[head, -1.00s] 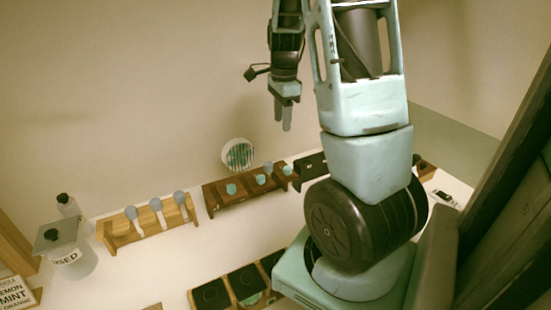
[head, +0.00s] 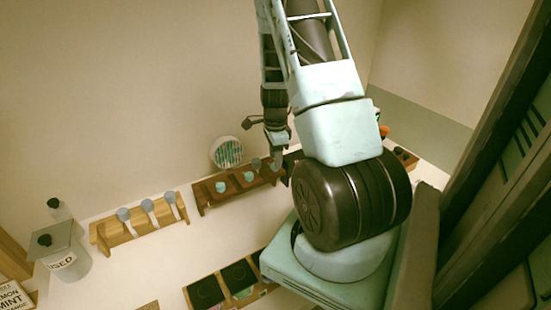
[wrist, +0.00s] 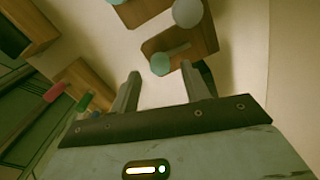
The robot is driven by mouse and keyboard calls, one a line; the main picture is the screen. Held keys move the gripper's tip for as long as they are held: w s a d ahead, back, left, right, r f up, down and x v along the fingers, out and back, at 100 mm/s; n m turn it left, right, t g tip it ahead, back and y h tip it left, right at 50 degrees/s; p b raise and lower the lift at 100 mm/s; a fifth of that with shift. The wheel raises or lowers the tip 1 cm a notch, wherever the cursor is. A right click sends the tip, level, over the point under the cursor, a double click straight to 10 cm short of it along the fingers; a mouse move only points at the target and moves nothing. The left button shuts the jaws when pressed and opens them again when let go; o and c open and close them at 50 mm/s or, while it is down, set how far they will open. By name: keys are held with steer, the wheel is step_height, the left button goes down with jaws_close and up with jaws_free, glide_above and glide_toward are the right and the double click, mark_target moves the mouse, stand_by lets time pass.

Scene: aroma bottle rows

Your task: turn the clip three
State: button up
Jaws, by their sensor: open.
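My gripper (head: 277,157) hangs over the right end of a dark brown wooden rack (head: 205,205), its jaws pointing down. The rack carries several round-topped pieces, teal and grey-blue, including a teal one (head: 221,187). In the wrist view both fingers of my gripper (wrist: 160,69) are apart with nothing between them. A teal ball top (wrist: 160,64) on a wooden block (wrist: 199,38) lies just beyond the fingertips, and a pale grey ball top (wrist: 187,13) is further off. I cannot tell which piece is clip three.
A light wood rack (head: 115,235) with three grey-topped pieces stands to the left. A lidded container labelled USED (head: 62,262) is at far left. A round striped disc (head: 227,152) is by the wall. A wooden tray with dark squares (head: 222,287) is in front. White table between racks is clear.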

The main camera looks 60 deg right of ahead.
mark_target(272, 165)
steer(key=shift+f, duration=1.15)
steer(key=c, duration=1)
